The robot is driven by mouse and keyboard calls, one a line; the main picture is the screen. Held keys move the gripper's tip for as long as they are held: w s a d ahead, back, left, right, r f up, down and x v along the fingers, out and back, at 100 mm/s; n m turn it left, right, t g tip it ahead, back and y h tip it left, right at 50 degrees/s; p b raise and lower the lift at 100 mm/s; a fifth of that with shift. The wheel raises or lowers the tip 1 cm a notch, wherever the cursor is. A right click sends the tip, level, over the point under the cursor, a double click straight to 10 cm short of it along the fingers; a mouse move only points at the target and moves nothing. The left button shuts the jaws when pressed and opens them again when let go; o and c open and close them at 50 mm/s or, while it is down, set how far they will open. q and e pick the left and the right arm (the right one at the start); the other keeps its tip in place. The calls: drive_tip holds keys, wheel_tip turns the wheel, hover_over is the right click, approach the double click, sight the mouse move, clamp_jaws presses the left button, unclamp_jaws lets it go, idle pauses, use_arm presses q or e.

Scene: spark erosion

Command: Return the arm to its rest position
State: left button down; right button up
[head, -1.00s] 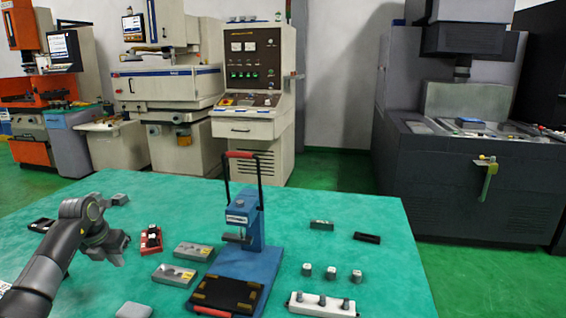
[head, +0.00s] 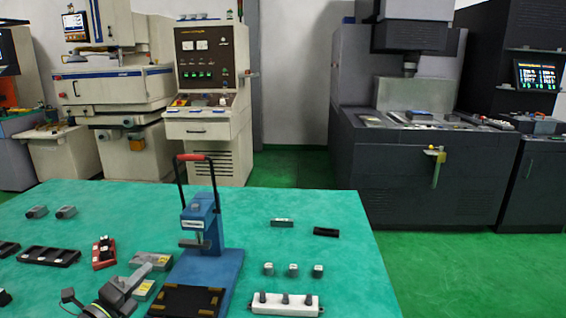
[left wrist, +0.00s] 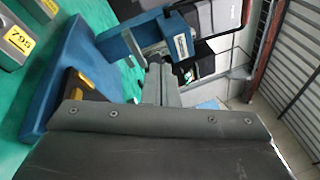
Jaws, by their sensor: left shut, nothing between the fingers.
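My left gripper (head: 146,272) is low in the left part of the head view, shut and empty. Its fingers overlap the grey blocks with yellow labels (head: 153,259), left of the blue hand press (head: 212,262); I cannot tell whether they touch. In the left wrist view the closed fingers (left wrist: 158,82) point toward the press (left wrist: 120,42). Most of my left arm is below the head picture's edge. My right arm and gripper are not in view.
The green table (head: 340,285) holds a red tray (head: 103,254), a black tray (head: 48,256), a white holder with dark pegs (head: 285,305) and small grey pieces (head: 293,270). The press's red-topped handle (head: 194,157) stands up. Machines line the back. Green floor is clear at right.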

use_arm(q)
drive_tip(key=s+a+f+n+g+y, duration=0.1)
drive_tip(key=s+a+f+n+y, duration=0.1)
drive_tip(key=s+n, duration=0.4)
drive_tip(key=s+a+f+n+g+y, duration=0.2)
drive_tip(key=s+f+n+y, duration=0.2)
drive_tip(key=n, duration=0.5)
drive_tip(key=s+a+f+n+g+y, duration=0.1)
drive_tip(key=s+a+f+n+y, duration=0.2)
drive_tip(key=s+n+y, duration=0.4)
drive_tip(key=shift+s+f+n+g+y, duration=0.4)
drive_tip(key=shift+f+n+y, duration=0.1)
drive_tip(key=shift+y, duration=0.2)
drive_tip(key=s+d+f+n+g+h, duration=0.2)
drive_tip(key=s+d+f+g, duration=0.1)
drive_tip(key=s, duration=0.4)
drive_tip(key=s+d+f+n+g+h, duration=0.1)
drive_tip(key=s+d+f+g+h, duration=0.2)
drive_tip(key=s, duration=0.4)
drive_tip(key=s+d+f+n+g+h, duration=0.15)
drive_tip(key=s+d+f+g, duration=0.25)
drive_tip(key=s, duration=0.4)
wheel_tip(320, 180, down, 23)
drive_tip(key=a+g+p, duration=0.1)
drive_tip(key=a+p, duration=0.1)
drive_tip(key=s+d+f+g+p, duration=0.1)
drive_tip(key=s+f, duration=1.2)
drive_tip(key=s, duration=0.1)
drive_tip(key=shift+s+d+f, duration=0.2)
drive_tip(key=shift+d, duration=0.05)
